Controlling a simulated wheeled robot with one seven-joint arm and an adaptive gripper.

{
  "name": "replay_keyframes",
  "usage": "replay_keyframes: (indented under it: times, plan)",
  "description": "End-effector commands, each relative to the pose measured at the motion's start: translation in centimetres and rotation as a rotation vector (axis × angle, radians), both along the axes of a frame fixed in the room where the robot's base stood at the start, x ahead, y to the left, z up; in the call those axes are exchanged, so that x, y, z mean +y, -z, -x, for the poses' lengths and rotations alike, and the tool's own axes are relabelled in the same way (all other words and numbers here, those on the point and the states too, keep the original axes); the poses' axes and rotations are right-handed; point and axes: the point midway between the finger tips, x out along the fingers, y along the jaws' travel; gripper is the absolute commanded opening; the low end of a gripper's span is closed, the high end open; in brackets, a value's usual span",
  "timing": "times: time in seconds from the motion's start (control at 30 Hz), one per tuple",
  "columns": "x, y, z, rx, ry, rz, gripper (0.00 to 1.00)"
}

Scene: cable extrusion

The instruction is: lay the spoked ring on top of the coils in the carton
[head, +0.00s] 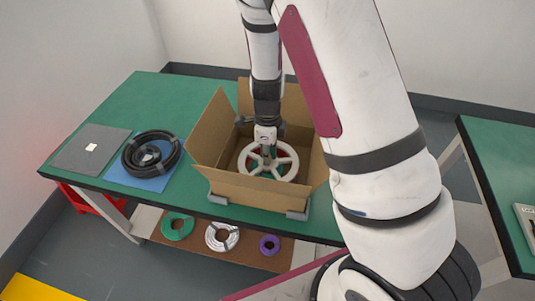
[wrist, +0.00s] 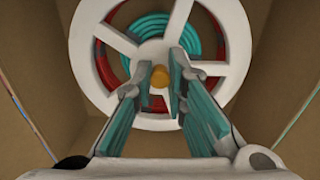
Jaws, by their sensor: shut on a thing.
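The open carton (head: 262,190) stands on the green table with its flaps up. The white spoked ring (head: 292,163) is inside it, roughly level, and its top shows in the head view. My gripper (head: 268,152) points down into the carton, over the middle of the ring. In the wrist view my gripper (wrist: 160,95) has its fingers closed in at the hub of the spoked ring (wrist: 230,30). Red and teal coils (wrist: 165,38) show below the ring through the gaps between its spokes. I cannot tell whether the ring touches the coils.
A black coil (head: 150,152) lies on a blue sheet (head: 130,180) left of the carton, beside a grey panel (head: 90,148). Green (head: 178,226), silver (head: 221,237) and purple (head: 270,245) coils lie on a shelf below. Carton walls surround my gripper closely.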

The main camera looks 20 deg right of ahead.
Motion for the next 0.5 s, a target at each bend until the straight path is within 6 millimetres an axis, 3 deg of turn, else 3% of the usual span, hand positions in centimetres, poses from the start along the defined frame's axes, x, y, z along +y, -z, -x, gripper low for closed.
replay_keyframes:
  times: [0.5]
  plan:
    - [0.0,1.2,0.0,0.0,-0.001,0.0,0.0]
